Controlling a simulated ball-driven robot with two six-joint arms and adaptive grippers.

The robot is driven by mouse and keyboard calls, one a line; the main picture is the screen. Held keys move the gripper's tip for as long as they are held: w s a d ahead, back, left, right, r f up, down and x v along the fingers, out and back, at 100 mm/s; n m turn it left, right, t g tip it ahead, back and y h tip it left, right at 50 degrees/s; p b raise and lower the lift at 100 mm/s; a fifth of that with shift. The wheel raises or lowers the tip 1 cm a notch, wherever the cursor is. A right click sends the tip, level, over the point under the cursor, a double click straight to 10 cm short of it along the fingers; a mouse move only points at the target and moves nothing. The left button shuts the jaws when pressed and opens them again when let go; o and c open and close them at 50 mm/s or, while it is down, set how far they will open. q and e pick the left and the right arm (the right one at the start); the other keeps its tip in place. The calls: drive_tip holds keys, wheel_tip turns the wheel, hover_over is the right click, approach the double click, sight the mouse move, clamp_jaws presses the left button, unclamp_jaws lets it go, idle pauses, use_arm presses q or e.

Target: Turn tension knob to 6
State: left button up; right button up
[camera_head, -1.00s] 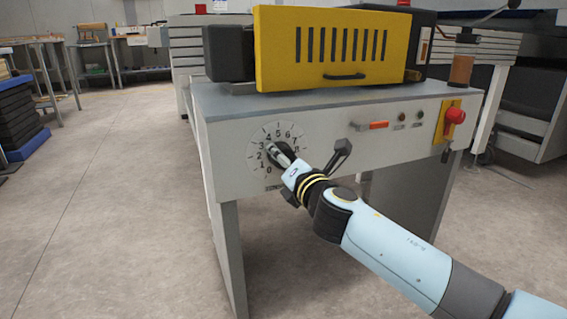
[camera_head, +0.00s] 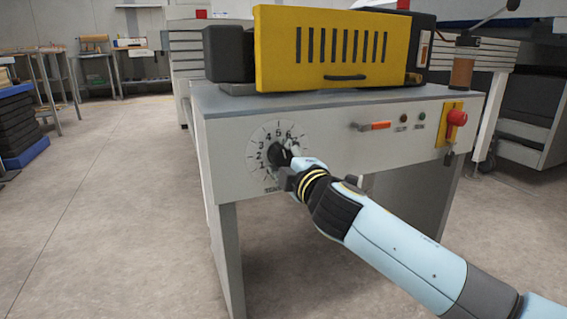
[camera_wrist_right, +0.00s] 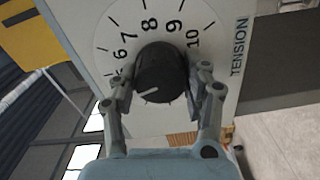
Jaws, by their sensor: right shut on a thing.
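The black round tension knob (camera_wrist_right: 160,72) sits on a white numbered dial (camera_head: 256,140) on the machine's front panel. My right gripper (camera_head: 287,155) is at the knob, coming in from the lower right. In the right wrist view my gripper (camera_wrist_right: 165,78) has one finger on each side of the knob and is shut on it. The knob's white mark points to the lower left there, toward the side of the 5; the numbers beyond are hidden by a finger. The word TENSION shows beside the dial. My left gripper is not in view.
A yellow slotted cover (camera_head: 335,48) stands on top of the machine.

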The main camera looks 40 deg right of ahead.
drive_tip(key=m, duration=0.2)
drive_tip(key=m+b, duration=0.1)
drive_tip(key=m, duration=0.1)
drive_tip(key=shift+f+m, duration=0.2)
drive_tip(key=shift+m, duration=0.1)
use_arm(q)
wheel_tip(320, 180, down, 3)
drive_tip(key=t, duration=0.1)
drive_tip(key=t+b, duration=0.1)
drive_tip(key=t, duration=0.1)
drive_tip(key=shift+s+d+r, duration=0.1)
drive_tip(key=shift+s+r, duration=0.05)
use_arm(e)
drive_tip(key=m, duration=0.4)
drive_tip(key=shift+r, duration=0.1)
drive_tip(key=o, duration=1.2)
drive_tip(key=shift+r, duration=0.1)
drive_tip(key=shift+c, duration=0.2)
drive_tip(key=shift+s, duration=0.1)
drive_tip(key=v, duration=1.2)
